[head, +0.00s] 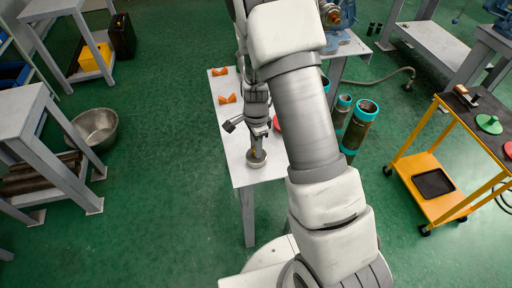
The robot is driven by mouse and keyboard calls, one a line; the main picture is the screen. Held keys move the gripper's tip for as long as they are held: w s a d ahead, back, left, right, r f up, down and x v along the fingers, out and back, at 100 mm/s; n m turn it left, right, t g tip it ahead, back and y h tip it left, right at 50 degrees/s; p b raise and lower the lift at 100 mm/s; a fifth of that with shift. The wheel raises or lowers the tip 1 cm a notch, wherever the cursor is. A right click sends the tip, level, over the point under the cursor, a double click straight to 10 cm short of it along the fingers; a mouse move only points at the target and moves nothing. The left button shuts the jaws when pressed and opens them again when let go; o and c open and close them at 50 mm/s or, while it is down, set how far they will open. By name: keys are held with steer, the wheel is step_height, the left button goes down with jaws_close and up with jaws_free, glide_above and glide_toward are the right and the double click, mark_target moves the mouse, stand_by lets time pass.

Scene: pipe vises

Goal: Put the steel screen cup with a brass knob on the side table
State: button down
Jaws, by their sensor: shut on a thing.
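The steel screen cup (257,164) is a small, round, grey piece under my gripper (257,151). A yellowish spot between the fingers looks like its brass knob, mostly hidden by them. My gripper points down and is shut on the cup at the knob. The cup is over the near part of a narrow white-topped table (231,140), which looks like the side table. I cannot tell whether the cup touches the tabletop or hangs just above it.
Two orange V-shaped blocks (228,99) lie farther back on the white table. A red round piece (277,123) is partly hidden by my arm. Teal-ended pipes (360,125) stand to the right, near a yellow cart (425,160). A metal bowl (96,127) sits on the floor left.

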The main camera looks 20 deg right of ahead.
steer(key=shift+f, duration=0.15)
steer(key=shift+f, duration=0.15)
steer(key=c, duration=0.6)
jaws_free()
